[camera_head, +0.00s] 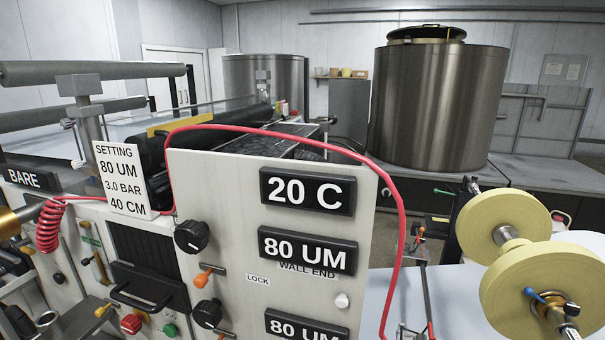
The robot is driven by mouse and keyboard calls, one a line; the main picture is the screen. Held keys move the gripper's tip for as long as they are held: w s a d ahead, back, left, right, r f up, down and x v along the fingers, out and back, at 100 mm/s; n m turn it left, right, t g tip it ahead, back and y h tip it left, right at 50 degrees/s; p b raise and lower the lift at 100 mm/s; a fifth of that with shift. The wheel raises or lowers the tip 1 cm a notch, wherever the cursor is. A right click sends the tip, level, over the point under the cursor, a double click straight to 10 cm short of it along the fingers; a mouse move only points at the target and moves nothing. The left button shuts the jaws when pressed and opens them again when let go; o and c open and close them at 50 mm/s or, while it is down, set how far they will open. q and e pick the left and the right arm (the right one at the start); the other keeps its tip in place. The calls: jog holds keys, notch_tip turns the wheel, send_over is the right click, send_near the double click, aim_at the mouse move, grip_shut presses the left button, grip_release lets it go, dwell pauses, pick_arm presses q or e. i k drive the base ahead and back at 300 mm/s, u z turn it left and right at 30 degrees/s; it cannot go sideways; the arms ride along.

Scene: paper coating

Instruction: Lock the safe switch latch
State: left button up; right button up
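A pale control panel (225,185) stands upright in the middle of the head view. A small LOCK label (258,280) is on its lower half. Left of the label is a small orange-handled lever (204,277) with a short metal bar pointing right. A second orange-handled part shows at the bottom edge, partly cut off. I cannot tell for sure which of these is the safe switch latch. A white round knob (342,300) sits on the panel's right. I cannot make out either gripper in this view.
Yellow paper rolls (550,285) stand at the right. A machine front with red and green buttons (170,330) is at the lower left.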

aim_at(100, 312)
jog(key=u, duration=1.4)
jog(key=k, duration=0.6)
jog(key=u, duration=0.6)
jog(key=i, duration=0.95)
jog(key=u, duration=0.45)
